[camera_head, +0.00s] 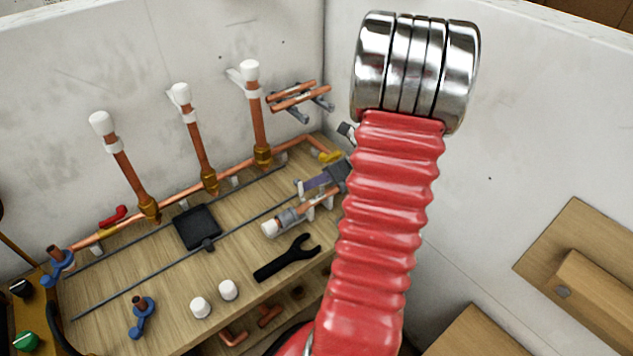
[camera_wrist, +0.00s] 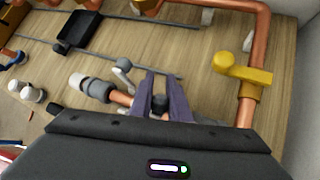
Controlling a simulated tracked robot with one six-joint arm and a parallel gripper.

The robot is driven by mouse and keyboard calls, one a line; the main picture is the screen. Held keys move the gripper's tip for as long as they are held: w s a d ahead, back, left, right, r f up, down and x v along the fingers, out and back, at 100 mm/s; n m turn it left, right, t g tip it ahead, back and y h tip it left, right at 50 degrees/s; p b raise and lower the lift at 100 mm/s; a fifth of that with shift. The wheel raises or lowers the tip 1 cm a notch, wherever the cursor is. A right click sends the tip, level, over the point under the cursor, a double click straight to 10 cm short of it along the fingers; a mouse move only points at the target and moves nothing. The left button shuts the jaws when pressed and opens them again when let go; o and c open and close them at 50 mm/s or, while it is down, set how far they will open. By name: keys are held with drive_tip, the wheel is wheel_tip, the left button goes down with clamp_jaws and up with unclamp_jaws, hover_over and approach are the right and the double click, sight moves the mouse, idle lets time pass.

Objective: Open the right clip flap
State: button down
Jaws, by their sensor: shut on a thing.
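A short copper pipe (camera_head: 318,205) with a grey collar and a white end lies across the wooden bench; its copper (camera_wrist: 122,98) also shows in the wrist view. White clip brackets hold it. A light grey clip flap (camera_wrist: 122,72) stands up beside the collar on the left. My gripper (camera_wrist: 164,82) is over the pipe's right part, its purple fingers shut on a small dark piece (camera_wrist: 160,102), which seems to be the right clip flap. The fingers hide most of that clip. In the head view my gripper (camera_head: 316,181) is seen from the side, partly behind my red arm.
A yellow valve handle (camera_wrist: 240,70) sits on a copper pipe (camera_wrist: 263,35) close to the right of my gripper. A black wrench (camera_head: 287,258), white caps (camera_head: 228,290) and a black pad (camera_head: 197,227) lie on the bench (camera_head: 165,275). White walls close the back and right.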

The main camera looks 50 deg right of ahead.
drive_tip(key=g, duration=0.3)
drive_tip(key=shift+w+f+m, duration=0.2)
drive_tip(key=shift+w+m, duration=0.1)
drive_tip(key=shift+m, duration=0.1)
drive_tip(key=shift+f+g+y, duration=0.2)
drive_tip(key=shift+g+y, duration=0.2)
drive_tip(key=shift+g, duration=0.5)
drive_tip(key=c, duration=1.7)
unclamp_jaws()
drive_tip(key=v, duration=1.3)
drive_tip(key=shift+d+r, duration=0.2)
drive_tip(key=shift+r, duration=0.1)
